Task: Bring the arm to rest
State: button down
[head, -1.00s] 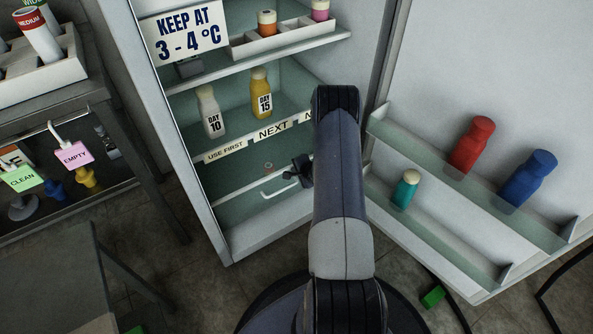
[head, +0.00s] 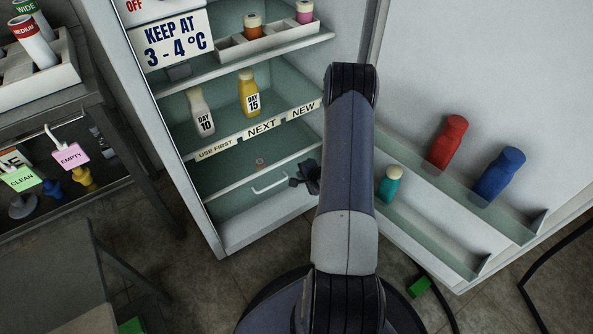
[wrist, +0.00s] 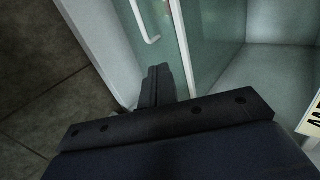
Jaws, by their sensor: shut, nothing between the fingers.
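My arm (head: 345,170) rises in front of the open fridge in the head view, its upper part bent over toward the shelves. My gripper (head: 299,183) shows just left of the arm, dark and small, near the right end of the white drawer handle (head: 270,186). In the wrist view my gripper (wrist: 157,85) is shut and empty, with the handle (wrist: 146,22) beyond it. I cannot tell from these views how far the fingers are from the handle.
The fridge door (head: 470,60) stands open at the right, its racks holding a red bottle (head: 446,142), a blue bottle (head: 499,173) and a teal bottle (head: 390,186). Day 10 (head: 202,112) and Day 15 (head: 249,95) bottles stand on a shelf. A side table (head: 60,105) is left.

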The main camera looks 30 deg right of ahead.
jog(key=shift+s+r, duration=0.1)
jog(key=shift+s, duration=0.1)
